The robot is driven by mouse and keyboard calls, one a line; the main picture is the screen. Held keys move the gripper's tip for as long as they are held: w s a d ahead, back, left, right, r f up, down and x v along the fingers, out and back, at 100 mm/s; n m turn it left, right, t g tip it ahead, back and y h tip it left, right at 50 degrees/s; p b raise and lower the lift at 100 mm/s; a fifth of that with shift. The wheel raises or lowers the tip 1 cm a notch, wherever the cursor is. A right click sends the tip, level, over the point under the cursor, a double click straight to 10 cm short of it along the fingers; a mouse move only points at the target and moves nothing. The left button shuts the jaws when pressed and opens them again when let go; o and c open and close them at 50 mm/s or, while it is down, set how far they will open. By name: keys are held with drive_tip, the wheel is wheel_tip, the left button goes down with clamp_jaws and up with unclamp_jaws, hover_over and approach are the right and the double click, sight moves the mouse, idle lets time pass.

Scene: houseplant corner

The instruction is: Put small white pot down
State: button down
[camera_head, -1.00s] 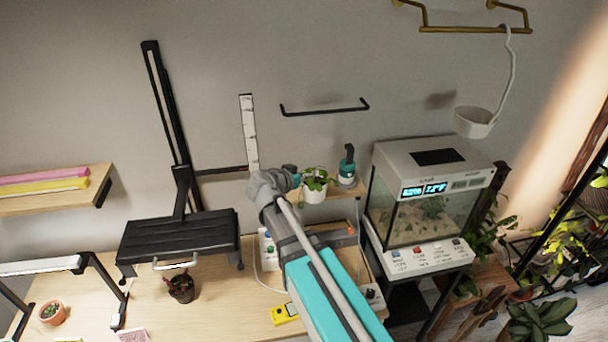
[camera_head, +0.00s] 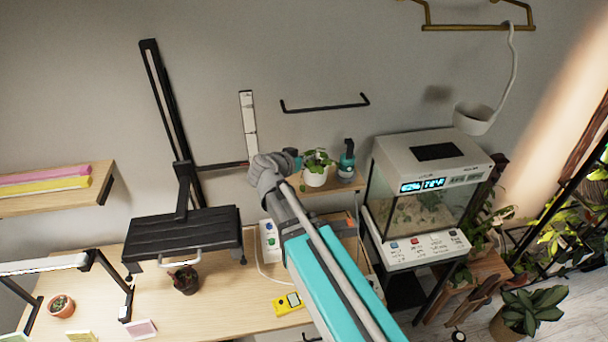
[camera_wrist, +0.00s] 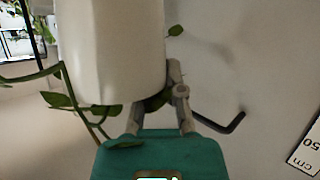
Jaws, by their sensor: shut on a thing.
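The small white pot (camera_head: 316,178) holds a leafy green plant and looks upright in the head view. It shows beside the small wooden wall shelf (camera_head: 345,187); whether its base touches the shelf I cannot tell. My gripper (camera_head: 299,164) is shut on the pot from its left side. In the wrist view the pot's plain white wall (camera_wrist: 110,50) fills the upper middle. The fingers of my gripper (camera_wrist: 158,100) reach its near edge, with green leaves and stems trailing around them. The far fingertips are partly hidden.
A teal-and-grey bottle (camera_head: 346,165) stands on the shelf, right of the pot. A glass terrarium (camera_head: 420,200) stands further right. A black wall bar (camera_head: 325,108) is above. A white hanging planter (camera_head: 472,119) is at upper right. A black lamp-like platform (camera_head: 183,235) stands left.

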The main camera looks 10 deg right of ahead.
drive_tip(key=w+d+f+b, duration=0.1)
drive_tip(key=w+f+b, duration=0.7)
drive_tip(key=w, duration=0.5)
drive_tip(key=shift+f+b, duration=0.35)
drive_tip(key=shift+f, duration=0.1)
drive_tip(key=shift+w+f+b, duration=0.2)
drive_tip(key=shift+f+b, duration=0.8)
drive_tip(key=shift+w+f+b, duration=0.15)
drive_tip(key=shift+f+b, duration=0.85)
drive_tip(key=shift+f, duration=0.15)
drive_tip(key=c, duration=0.7)
unclamp_jaws()
drive_tip(key=shift+c, duration=0.2)
drive_tip(key=shift+r, duration=0.2)
